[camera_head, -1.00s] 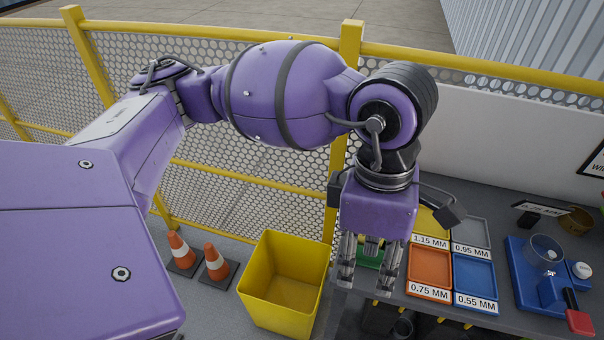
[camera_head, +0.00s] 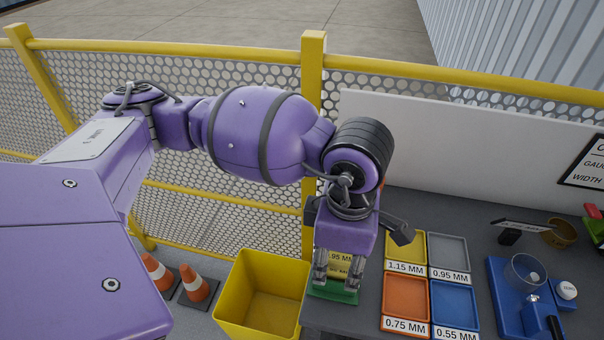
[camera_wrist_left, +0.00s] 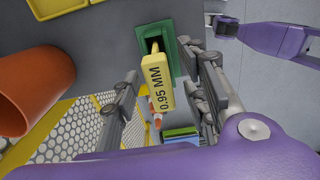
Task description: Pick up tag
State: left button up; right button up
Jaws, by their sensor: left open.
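The yellow tag (camera_head: 339,263), marked 0.95 MM, stands in a green holder (camera_head: 334,293) at the left end of the dark workbench. My left gripper (camera_head: 341,277) points down over it, open, with a finger on each side of the tag. In the left wrist view the tag (camera_wrist_left: 154,82) and the green holder (camera_wrist_left: 169,40) lie between the spread fingers of my left gripper (camera_wrist_left: 162,100). I cannot tell whether a finger touches the tag. A purple arm part with a dark end (camera_wrist_left: 225,27), perhaps my right gripper, shows at the upper right there.
Coloured labelled trays, such as the yellow tray (camera_head: 405,246), lie right of the holder. An orange cylinder (camera_wrist_left: 33,90) is close by in the wrist view. A yellow bin (camera_head: 262,295) and traffic cones (camera_head: 194,283) stand left of the bench. A fence runs behind.

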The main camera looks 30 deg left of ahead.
pick_arm(q)
jog(key=shift+f, duration=0.1)
grip_shut()
dwell(0.4)
